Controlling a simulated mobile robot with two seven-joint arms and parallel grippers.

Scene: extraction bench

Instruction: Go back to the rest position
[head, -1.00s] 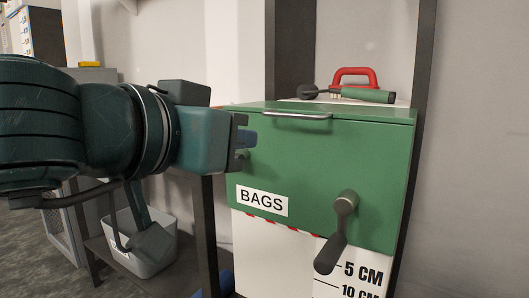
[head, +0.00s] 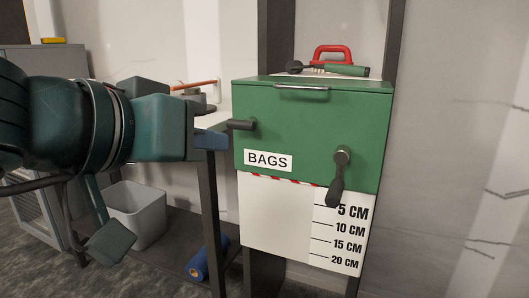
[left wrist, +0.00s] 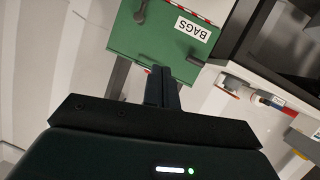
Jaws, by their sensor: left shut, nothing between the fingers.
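My left gripper (head: 208,141) comes in from the left in the head view, beside the left edge of a green box (head: 300,120) labelled BAGS. Its fingers are together with nothing between them. In the left wrist view the shut fingers (left wrist: 162,88) point toward the green box (left wrist: 150,45), apparently apart from it. The box has a dark side handle (head: 241,124), a lever (head: 339,175) on its front and a metal bar on its lid. My right gripper does not show.
A red-handled tool (head: 333,54) and a green-handled tool (head: 345,70) lie on top of the box. A white panel with a CM scale (head: 300,225) hangs below. A grey bin (head: 138,215) and a blue roll (head: 199,263) sit low at left. The right side is bare wall.

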